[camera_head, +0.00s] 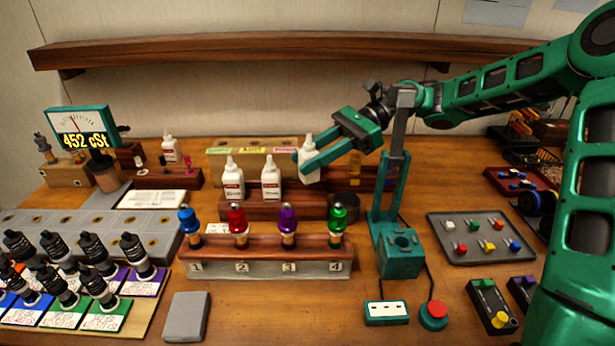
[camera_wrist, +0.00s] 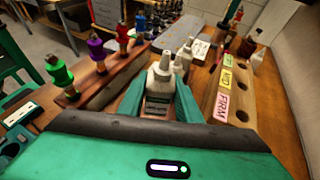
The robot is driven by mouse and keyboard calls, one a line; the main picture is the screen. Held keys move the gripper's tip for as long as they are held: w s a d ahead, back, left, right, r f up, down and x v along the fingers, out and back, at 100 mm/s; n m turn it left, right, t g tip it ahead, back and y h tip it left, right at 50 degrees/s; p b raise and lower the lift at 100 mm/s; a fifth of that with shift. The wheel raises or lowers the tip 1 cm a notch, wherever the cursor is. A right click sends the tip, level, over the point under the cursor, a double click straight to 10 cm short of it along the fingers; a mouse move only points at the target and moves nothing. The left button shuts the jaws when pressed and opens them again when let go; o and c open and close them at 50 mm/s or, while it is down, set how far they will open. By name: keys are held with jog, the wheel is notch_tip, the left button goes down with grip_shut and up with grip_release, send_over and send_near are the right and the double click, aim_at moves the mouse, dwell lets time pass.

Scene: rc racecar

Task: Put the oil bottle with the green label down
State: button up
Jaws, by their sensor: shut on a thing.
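My gripper (camera_head: 311,165) is shut on a white oil bottle (camera_head: 308,146) with a pointed nozzle. The bottle is upright, at the right end of the row of bottles over the wooden stand (camera_head: 205,208). In the wrist view the held bottle (camera_wrist: 160,82) sits between the green fingers. Two similar white bottles, a left one (camera_head: 233,182) and a middle one (camera_head: 271,180), stand on the wooden stand to its left.
A numbered rack (camera_head: 265,268) with several coloured shock absorbers is in front. A wooden block with green, yellow and pink labels (camera_wrist: 224,98) is behind. Another white bottle (camera_head: 170,150) stands at back left, near a gauge reading 452 cSt (camera_head: 82,127). A green post stand (camera_head: 398,245) is to the right.

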aim_at(309, 177)
jog(key=shift+f, duration=2.45)
jog(key=o, duration=1.2)
jog(key=shift+f, duration=0.1)
jog(key=shift+c, duration=0.2)
jog(key=v, duration=1.2)
jog(key=shift+a, duration=0.1)
